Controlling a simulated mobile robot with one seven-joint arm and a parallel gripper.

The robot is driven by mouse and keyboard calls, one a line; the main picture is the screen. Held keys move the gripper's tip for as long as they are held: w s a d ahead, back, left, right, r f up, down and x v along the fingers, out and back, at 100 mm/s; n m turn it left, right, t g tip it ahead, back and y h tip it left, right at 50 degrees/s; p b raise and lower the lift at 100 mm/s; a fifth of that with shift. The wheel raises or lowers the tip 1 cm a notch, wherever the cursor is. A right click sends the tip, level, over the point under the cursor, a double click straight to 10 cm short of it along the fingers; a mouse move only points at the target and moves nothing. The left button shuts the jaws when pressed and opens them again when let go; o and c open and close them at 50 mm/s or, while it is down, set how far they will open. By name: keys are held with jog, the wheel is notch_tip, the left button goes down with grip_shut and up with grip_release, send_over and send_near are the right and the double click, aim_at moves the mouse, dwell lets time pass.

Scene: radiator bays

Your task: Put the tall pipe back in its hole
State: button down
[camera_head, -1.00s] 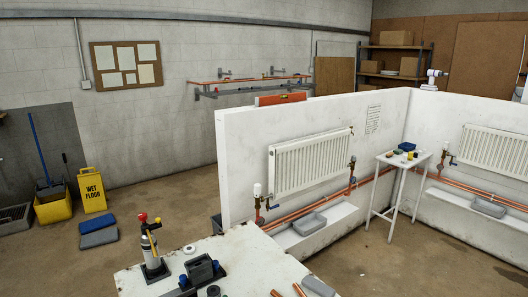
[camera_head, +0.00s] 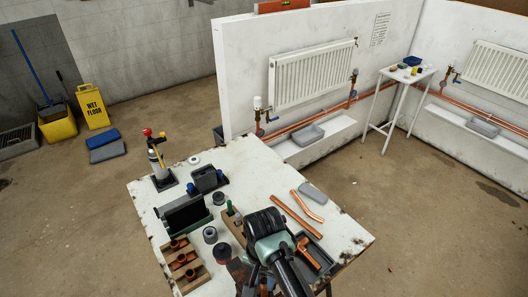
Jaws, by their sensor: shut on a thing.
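A wooden block (camera_head: 172,267) with several short copper pieces standing in it lies at the left front of the white worktable. My gripper (camera_head: 252,284) is at the bottom of the view, low over the table's front part, largely hidden by my own wrist and arm. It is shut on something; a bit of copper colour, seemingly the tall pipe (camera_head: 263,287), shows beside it. Most of that pipe and the fingertips are hidden. I cannot make out an empty hole in the block.
The white worktable (camera_head: 235,158) carries a dark vice-like tool (camera_head: 184,214), grey round pieces (camera_head: 210,235), a copper pipe (camera_head: 297,214) lying flat, and a dark tray (camera_head: 314,256) with copper fittings. A radiator wall (camera_head: 240,75) stands behind.

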jog(key=shift+r+p, duration=1.4)
jog(key=shift+r, duration=0.15)
